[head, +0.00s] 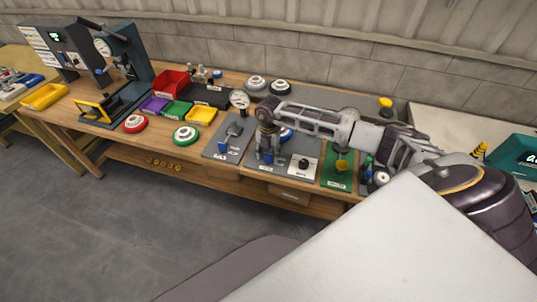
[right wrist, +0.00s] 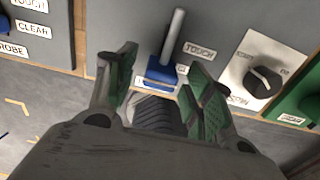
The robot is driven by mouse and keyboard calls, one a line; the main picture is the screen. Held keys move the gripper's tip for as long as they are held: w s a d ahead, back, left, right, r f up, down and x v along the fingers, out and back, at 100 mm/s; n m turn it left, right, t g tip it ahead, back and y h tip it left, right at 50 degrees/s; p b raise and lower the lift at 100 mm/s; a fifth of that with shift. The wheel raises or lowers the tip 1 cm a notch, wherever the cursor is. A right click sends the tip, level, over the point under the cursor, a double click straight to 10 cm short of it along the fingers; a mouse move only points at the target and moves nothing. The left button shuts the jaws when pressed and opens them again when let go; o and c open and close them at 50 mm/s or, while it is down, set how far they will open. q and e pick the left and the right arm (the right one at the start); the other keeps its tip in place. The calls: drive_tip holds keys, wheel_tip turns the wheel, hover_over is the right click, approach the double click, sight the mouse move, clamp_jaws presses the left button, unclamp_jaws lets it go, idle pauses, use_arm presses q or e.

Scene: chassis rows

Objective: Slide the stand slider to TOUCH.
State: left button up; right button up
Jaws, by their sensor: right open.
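The stand slider shows in the right wrist view as a blue block (right wrist: 160,72) with a pale grey post (right wrist: 173,35), on a grey panel (right wrist: 112,14). A TOUCH label (right wrist: 200,51) is to the right of the block. Another label just below the block is mostly hidden by my gripper. My right gripper (right wrist: 158,66) is open, its green-padded fingers on either side of the block in this view. I cannot tell whether they touch it. In the head view my right gripper (head: 268,154) points down over the panel and hides much of the slider. My left gripper is not in view.
A dark knob (right wrist: 265,80) on a white plate and a green panel (right wrist: 300,101) are to the right. A neighbouring panel with TOUCH, CLEAR and PROBE labels (right wrist: 34,28) is at left. A round gauge (head: 239,99) stands behind. The bench's front edge is close.

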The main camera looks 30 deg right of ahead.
drive_tip(key=shift+f, duration=0.45)
clamp_jaws()
